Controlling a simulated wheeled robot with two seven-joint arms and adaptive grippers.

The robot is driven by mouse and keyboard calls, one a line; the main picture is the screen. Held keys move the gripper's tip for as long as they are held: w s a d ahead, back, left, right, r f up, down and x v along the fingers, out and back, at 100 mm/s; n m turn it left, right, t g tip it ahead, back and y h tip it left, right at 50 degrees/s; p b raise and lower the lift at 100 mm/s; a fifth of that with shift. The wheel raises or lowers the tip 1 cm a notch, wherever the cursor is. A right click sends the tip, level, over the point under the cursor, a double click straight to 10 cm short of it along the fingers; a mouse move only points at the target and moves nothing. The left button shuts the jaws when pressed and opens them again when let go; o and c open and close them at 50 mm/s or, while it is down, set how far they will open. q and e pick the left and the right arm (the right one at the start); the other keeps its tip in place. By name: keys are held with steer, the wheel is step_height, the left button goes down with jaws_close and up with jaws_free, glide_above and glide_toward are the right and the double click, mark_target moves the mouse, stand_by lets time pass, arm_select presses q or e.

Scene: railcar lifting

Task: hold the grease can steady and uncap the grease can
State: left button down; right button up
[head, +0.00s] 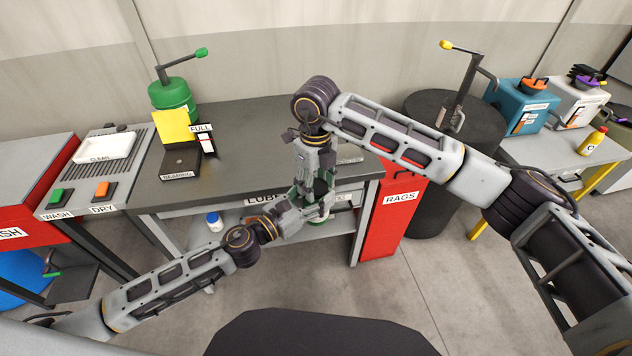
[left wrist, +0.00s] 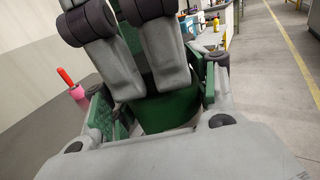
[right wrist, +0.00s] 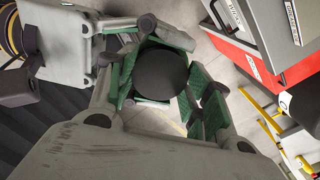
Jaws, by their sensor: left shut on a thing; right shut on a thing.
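The green grease can (left wrist: 168,112) stands between my left gripper's pads in the left wrist view. My left gripper (left wrist: 160,108) is shut on its side. My right gripper (right wrist: 160,88) comes down from above and is shut on the round dark cap (right wrist: 160,72), which shows at the can's top in the right wrist view. I cannot tell whether the cap is still seated. In the head view my left gripper (head: 312,212) and right gripper (head: 318,188) meet at the bench's front edge and hide most of the can.
The grey bench (head: 255,135) is behind the grippers, its middle clear. A bearing stand (head: 180,160) and green pump can (head: 172,95) stand at its left. The red rags bin (head: 385,225) is close on the right. A small blue-capped bottle (head: 214,222) stands on the lower shelf.

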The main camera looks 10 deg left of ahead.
steer(key=shift+n, duration=0.7)
steer(key=o, duration=1.1)
steer(key=shift+r, duration=0.15)
steer(key=shift+r, duration=2.15)
